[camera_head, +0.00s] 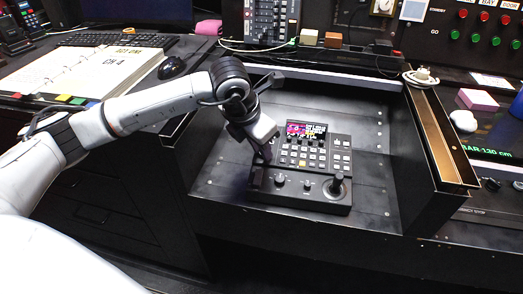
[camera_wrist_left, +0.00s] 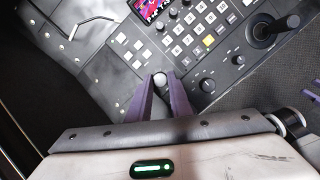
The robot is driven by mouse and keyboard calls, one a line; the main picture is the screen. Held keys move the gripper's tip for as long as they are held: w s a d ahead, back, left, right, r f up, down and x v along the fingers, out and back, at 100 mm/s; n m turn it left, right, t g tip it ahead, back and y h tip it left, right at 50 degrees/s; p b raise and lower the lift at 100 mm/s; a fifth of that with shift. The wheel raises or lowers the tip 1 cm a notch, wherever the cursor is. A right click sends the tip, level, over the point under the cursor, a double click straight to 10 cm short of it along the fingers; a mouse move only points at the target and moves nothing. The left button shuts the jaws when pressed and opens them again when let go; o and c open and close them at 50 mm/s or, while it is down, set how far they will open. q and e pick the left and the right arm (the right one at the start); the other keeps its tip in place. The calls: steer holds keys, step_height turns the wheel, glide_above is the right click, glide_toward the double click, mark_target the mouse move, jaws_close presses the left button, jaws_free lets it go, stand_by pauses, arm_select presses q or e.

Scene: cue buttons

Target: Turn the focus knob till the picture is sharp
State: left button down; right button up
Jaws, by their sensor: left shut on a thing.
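The control panel (camera_head: 320,196) lies on the dark desk with a small lit screen (camera_head: 305,130) at its top left. The screen shows pink and dark patches with pale lettering, too small for me to judge its sharpness. My left gripper (camera_head: 257,178) reaches down at the panel's front left corner. In the left wrist view my left gripper (camera_wrist_left: 163,92) is shut on a round knob with a pale top (camera_wrist_left: 159,79). The knob's lower part is hidden between the fingers. The screen is cut off at the top there (camera_wrist_left: 150,8).
Another dark knob (camera_wrist_left: 207,85) sits close to the right of the fingers, and a joystick (camera_head: 337,186) stands at the panel's right. A raised side wall (camera_head: 438,140) bounds the desk bay. An open binder (camera_head: 85,70) and a mouse (camera_head: 171,67) lie at left.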

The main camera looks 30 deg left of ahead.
arm_select(q)
steer(key=c, duration=1.6)
jaws_free()
steer(key=v, duration=1)
steer(key=shift+s+a+r, duration=0.1)
steer(key=shift+r, duration=0.05)
